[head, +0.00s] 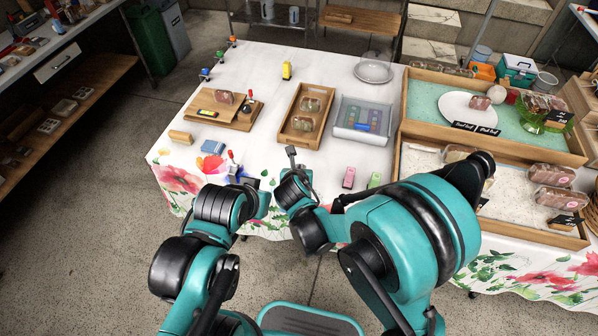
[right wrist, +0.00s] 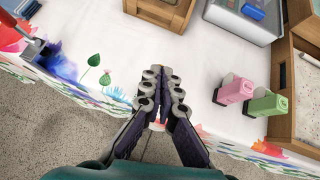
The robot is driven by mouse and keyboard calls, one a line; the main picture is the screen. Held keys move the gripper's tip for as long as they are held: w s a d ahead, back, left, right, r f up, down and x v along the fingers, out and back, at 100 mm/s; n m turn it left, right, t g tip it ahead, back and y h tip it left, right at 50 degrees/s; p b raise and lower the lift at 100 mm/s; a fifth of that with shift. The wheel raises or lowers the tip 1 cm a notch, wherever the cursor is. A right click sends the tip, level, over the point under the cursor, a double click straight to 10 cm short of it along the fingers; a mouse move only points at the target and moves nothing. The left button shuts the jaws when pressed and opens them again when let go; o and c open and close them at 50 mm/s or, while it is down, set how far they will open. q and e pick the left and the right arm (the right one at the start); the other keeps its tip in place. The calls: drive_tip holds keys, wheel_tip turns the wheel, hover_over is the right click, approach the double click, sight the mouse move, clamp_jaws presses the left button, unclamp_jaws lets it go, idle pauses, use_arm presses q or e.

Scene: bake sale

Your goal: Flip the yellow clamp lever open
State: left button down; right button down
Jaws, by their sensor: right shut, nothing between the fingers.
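I cannot make out a yellow clamp lever for sure. Small coloured clamp-like pieces stand along the table's far left edge: a blue one (head: 205,74), a green one (head: 220,55) and an orange one (head: 232,40). An upright yellow object (head: 286,70) stands on the cloth near the back; its kind is too small to tell. My right gripper (head: 291,152) is shut and empty above the front of the table. Its closed fingers show in the right wrist view (right wrist: 164,82).
A wooden board (head: 240,120) and a wooden tray of packs (head: 289,130) lie ahead, with a grey tray (head: 345,132) to their right. Pink (head: 349,178) and green (head: 374,180) pieces stand near the front. Open white cloth surrounds the yellow object.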

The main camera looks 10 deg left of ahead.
drive_tip(key=s+d+r, duration=0.2)
drive_tip(key=s+r, duration=0.1)
drive_tip(key=s, duration=1.2)
drive_tip(key=shift+s+d+r, duration=0.15)
drive_tip(key=shift+s+d, duration=0.05)
drive_tip(key=shift+s, duration=0.1)
drive_tip(key=w+d+r+m+g+h, duration=0.1)
drive_tip(key=w+d+r+m, duration=0.1)
drive_tip(key=d+m, duration=0.55)
drive_tip(key=w+d+r+m+g+h, duration=0.1)
drive_tip(key=d+r+m, duration=0.1)
drive_tip(key=d+m, duration=0.55)
drive_tip(key=s+d+r+m, duration=0.2)
drive_tip(key=d+m, duration=0.5)
drive_tip(key=m, duration=0.4)
drive_tip(key=s+d+r+m, duration=0.2)
drive_tip(key=d+m, duration=0.5)
drive_tip(key=m, duration=0.4)
drive_tip(key=shift+s+r+m+g, duration=0.3)
drive_tip(key=shift+s+r+m, duration=0.1)
drive_tip(key=shift+s, duration=0.5)
